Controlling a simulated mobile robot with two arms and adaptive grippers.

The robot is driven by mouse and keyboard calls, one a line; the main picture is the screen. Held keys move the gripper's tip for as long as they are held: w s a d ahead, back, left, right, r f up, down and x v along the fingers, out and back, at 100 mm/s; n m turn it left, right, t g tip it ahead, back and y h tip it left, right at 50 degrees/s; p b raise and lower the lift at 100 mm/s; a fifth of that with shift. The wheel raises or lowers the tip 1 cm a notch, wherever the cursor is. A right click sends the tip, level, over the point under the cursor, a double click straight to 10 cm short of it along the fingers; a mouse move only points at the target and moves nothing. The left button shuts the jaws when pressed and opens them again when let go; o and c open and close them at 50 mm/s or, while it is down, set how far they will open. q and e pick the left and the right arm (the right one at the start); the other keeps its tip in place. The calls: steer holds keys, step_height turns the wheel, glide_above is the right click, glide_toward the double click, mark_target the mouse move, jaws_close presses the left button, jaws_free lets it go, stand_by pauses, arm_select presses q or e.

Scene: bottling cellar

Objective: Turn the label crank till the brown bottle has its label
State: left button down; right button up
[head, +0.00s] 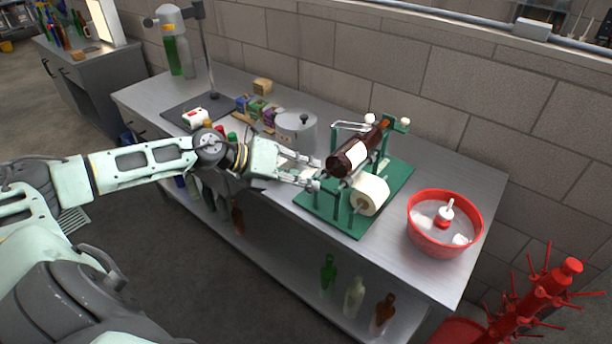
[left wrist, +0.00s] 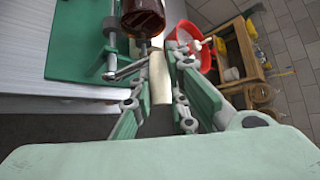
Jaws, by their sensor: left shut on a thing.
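The brown bottle (head: 342,164) lies on its side in the green labelling stand (head: 398,182), base towards me and neck towards the wall. A white label patch (head: 356,153) shows on its side; its far side is hidden. The white label roll (head: 371,194) sits beside it. My left gripper (head: 314,178) is at the stand's near left side, shut on the crank handle, which the fingers mostly hide in the head view. In the left wrist view the pale handle (left wrist: 159,80) stands between the fingers, with a metal crank arm (left wrist: 128,70) beside it and the brown bottle (left wrist: 143,18) beyond.
A red tub (head: 412,226) with pale contents stands right of the stand. A grey pot (head: 295,130) and small boxes (head: 258,110) stand behind my gripper. A red bottle rack (head: 545,290) is at lower right. Several bottles stand on the shelf below the bench.

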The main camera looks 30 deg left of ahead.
arm_select(q)
steer(key=shift+r, duration=0.1)
arm_select(e)
steer(key=shift+a, duration=0.15)
arm_select(q)
steer(key=c, duration=1.7)
jaws_free()
steer(key=shift+d, duration=0.1)
steer(key=shift+w, duration=0.1)
arm_select(e)
steer(key=shift+a, duration=0.15)
steer(key=shift+w, duration=0.1)
arm_select(q)
steer(key=shift+v, duration=3.7)
